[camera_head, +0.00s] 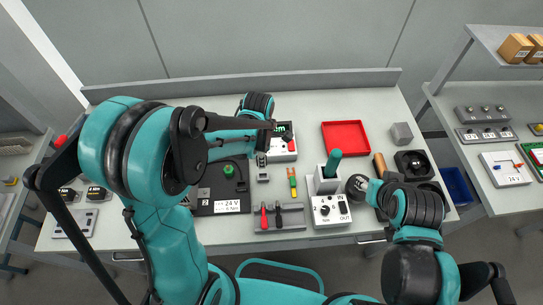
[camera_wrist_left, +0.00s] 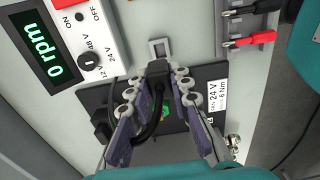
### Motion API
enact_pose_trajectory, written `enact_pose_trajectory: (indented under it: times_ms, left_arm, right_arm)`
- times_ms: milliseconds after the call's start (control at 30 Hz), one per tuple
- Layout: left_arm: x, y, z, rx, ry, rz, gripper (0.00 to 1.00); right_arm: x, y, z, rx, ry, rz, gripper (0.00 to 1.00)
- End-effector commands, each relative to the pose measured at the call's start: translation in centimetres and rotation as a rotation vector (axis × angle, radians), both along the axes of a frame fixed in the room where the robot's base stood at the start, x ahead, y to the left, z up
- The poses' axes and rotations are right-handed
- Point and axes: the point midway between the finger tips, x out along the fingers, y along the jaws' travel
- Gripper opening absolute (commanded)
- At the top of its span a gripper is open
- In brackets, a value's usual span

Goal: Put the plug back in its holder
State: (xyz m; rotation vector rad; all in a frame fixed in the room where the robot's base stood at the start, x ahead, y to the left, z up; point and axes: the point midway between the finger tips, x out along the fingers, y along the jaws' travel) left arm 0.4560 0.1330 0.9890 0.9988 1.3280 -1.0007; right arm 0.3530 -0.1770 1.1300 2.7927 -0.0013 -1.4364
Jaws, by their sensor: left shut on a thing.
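My left gripper (camera_wrist_left: 158,88) is shut on a black plug (camera_wrist_left: 157,70) with a black cable running back between the fingers. In the head view the left gripper (camera_head: 261,158) is small and partly covered by my arm. The holder, a small grey bracket with an open middle (camera_wrist_left: 159,47), lies just beyond the plug in the wrist view; the plug appears apart from it. The holder also shows in the head view (camera_head: 263,177). My right arm comes in at the lower right; its gripper (camera_head: 360,187) is too small and covered to judge.
A black 24 V board (camera_head: 228,207) lies beside the holder, with a 0 rpm display box (camera_wrist_left: 88,42) on the other side.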

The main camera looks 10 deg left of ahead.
Motion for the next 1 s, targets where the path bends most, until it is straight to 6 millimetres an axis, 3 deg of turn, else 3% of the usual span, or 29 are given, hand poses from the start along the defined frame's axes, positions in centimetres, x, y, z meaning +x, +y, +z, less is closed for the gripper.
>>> enact_pose_trajectory:
  times_ms: [467, 1000]
  left_arm:
    - [0.0, 0.0, -0.4, 0.000, 0.000, 0.000, 0.00]
    - [0.0, 0.0, -5.2, 0.000, 0.000, -0.001, 0.00]
  right_arm:
    - [0.0, 0.0, -0.5, 0.000, 0.000, 0.000, 0.41]
    - [0.0, 0.0, -4.8, 0.000, 0.000, 0.000, 0.41]
